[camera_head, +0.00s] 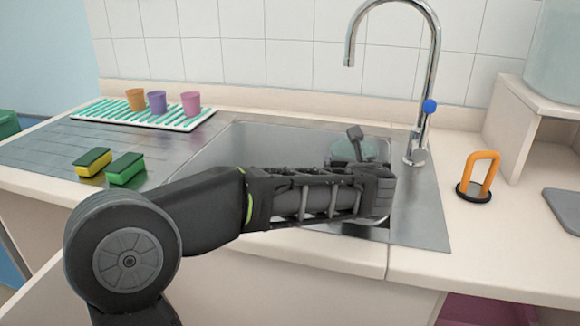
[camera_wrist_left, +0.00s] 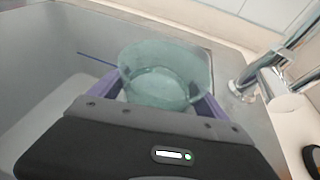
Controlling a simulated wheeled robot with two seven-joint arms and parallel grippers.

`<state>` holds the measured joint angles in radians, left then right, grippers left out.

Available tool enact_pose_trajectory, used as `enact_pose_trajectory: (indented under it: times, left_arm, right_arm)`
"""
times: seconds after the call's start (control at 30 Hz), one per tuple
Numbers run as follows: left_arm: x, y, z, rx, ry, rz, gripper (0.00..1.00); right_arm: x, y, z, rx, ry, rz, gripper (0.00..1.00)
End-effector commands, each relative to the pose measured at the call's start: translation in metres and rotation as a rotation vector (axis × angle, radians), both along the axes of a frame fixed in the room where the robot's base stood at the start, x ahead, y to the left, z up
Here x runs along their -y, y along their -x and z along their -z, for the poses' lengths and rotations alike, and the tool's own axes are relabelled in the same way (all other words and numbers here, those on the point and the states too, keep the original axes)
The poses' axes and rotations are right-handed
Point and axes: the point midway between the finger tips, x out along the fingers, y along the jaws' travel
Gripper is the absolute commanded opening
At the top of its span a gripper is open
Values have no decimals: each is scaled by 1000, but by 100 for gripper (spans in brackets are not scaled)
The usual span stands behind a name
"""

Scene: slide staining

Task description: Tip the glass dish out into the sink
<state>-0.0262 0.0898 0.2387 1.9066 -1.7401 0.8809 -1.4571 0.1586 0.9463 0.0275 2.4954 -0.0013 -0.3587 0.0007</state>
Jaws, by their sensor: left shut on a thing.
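The glass dish (camera_wrist_left: 168,65) is a pale green, see-through bowl in the left wrist view. My left gripper (camera_wrist_left: 155,95) is shut on it, with a purple finger on either side. In the head view the dish (camera_head: 352,151) is partly hidden behind my left gripper (camera_head: 362,160), over the right part of the steel sink (camera_head: 240,140). The dish looks roughly upright, but its exact tilt and its contents cannot be told. My right gripper is not in view.
The tap (camera_head: 428,75) with a blue knob arches at the back right of the sink. Several cups stand on a striped mat (camera_head: 110,117) at the back left. Two sponges (camera_head: 126,168) lie on the drainer. An orange-handled thing (camera_head: 481,172) stands on the right counter.

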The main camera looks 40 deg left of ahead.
Motion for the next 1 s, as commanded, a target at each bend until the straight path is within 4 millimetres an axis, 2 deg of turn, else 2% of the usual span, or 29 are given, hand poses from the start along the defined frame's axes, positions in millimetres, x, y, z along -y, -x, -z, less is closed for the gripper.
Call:
enact_pose_trajectory:
  times: [0.27,0.67,0.8,1.0]
  left_arm:
    - [-1,1,-1,6,7,-2,36]
    - [-12,5,22,59,157,-7,36]
    - [-19,7,9,90,243,-7,36]
    - [-29,11,2,130,368,-8,36]
  right_arm:
    - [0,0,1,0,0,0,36]
    - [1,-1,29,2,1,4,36]
    - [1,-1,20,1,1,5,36]
    - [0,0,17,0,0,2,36]
